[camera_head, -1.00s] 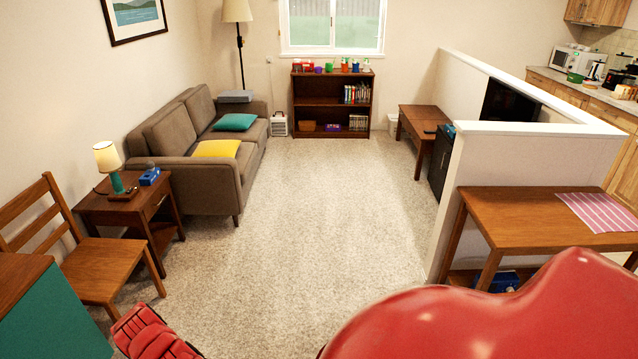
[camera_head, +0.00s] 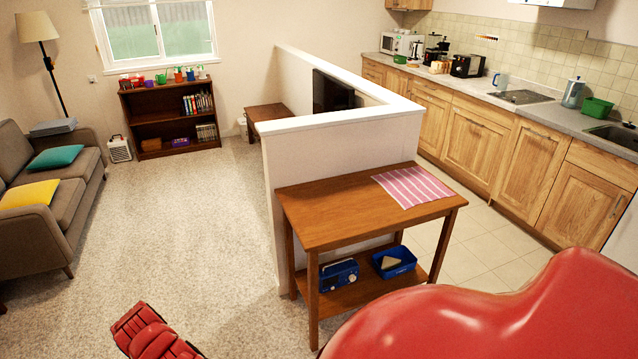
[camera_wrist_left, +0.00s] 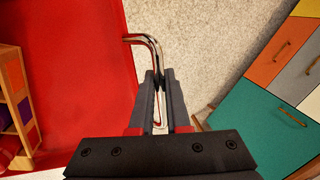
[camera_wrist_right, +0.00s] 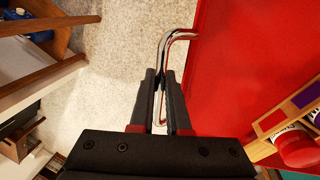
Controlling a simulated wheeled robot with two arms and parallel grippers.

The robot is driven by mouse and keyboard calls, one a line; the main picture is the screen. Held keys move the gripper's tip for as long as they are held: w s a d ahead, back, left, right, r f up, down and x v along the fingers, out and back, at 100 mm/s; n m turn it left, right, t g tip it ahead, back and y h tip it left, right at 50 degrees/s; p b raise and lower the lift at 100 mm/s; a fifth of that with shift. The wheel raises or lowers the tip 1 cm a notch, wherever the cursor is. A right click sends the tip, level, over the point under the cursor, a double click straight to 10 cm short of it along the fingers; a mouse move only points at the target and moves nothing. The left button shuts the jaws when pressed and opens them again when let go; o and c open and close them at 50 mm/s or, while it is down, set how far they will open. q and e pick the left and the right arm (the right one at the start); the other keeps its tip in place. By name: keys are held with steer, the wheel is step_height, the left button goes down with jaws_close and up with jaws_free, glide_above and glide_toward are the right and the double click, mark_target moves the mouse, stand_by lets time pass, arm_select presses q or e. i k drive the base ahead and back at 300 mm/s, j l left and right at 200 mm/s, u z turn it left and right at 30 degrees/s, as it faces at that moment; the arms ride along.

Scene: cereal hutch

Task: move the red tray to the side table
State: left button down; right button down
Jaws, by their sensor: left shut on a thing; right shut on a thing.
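The red tray shows in the left wrist view (camera_wrist_left: 75,60) and the right wrist view (camera_wrist_right: 240,70), with a bent metal handle at each side. My left gripper (camera_wrist_left: 159,85) is shut on one handle (camera_wrist_left: 140,39). My right gripper (camera_wrist_right: 160,85) is shut on the other handle (camera_wrist_right: 178,33). The tray bears a wooden piece with coloured squares (camera_wrist_right: 290,110) and a red-topped item (camera_wrist_right: 298,148). In the head view I cannot make out the tray or gripper tips. A wooden table (camera_head: 325,215) stands ahead, right of centre, against a low wall.
A pink striped cloth (camera_head: 412,187) covers the table's far right part. Its lower shelf holds a blue radio (camera_head: 338,274) and a blue bin (camera_head: 394,262). Carpet (camera_head: 170,235) is clear to the left. A dresser with coloured drawers (camera_wrist_left: 245,135) is near my left gripper.

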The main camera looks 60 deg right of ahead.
mark_target(340, 202)
steer(key=k+l+z, duration=0.25)
steer(key=l, duration=0.3)
steer(key=l+z, duration=0.25)
steer(key=l, duration=0.3)
steer(key=k+l+z, duration=0.1)
steer(key=l+z, duration=0.15)
steer(key=l, duration=0.3)
